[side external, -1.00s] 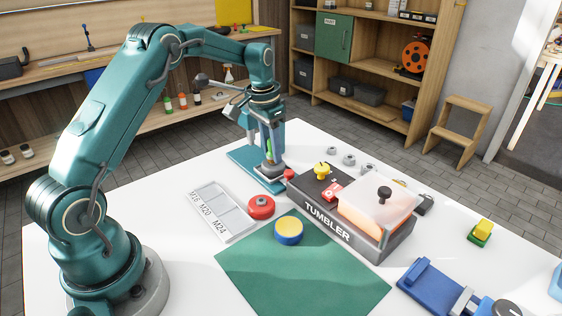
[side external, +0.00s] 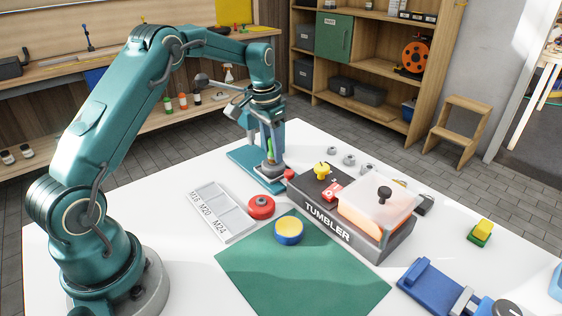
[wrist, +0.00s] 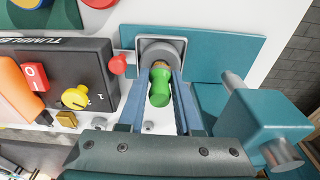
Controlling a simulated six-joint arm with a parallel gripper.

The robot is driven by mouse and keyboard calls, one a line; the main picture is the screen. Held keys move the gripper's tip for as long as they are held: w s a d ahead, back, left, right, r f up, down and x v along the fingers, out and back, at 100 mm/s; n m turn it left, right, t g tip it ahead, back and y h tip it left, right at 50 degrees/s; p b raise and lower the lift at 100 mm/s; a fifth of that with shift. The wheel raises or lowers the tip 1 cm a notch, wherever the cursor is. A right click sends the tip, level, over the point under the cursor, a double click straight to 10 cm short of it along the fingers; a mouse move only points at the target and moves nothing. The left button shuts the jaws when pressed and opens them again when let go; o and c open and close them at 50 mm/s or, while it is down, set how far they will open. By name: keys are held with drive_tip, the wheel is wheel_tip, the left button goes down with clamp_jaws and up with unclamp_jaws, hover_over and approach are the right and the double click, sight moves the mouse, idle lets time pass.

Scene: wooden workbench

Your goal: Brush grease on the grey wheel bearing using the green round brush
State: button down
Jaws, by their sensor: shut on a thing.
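My gripper (wrist: 162,74) is shut on the green round brush (wrist: 159,90), seen from above in the wrist view. The brush's head end points into or against the grey wheel bearing (wrist: 179,46); the bristles are hidden, so I cannot tell whether they touch it. The bearing stands on a teal base plate (wrist: 232,55). In the side external view my gripper (side external: 269,152) is low over the bearing (side external: 270,169), with a little of the green handle (side external: 270,145) showing between the fingers. I cannot make out any grease.
The tumbler (side external: 327,222), with a red knob (wrist: 118,65) at its side, stands close by. A red round tin (side external: 261,207), a blue and yellow tin (side external: 288,231), a labelled tray (side external: 218,211) and a green mat (side external: 300,272) lie nearer the camera.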

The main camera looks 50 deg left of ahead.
drive_tip(key=shift+s, duration=0.3)
drive_tip(key=shift+w+r, duration=0.1)
drive_tip(key=shift+w, duration=0.6)
drive_tip(key=shift+r, duration=3.95)
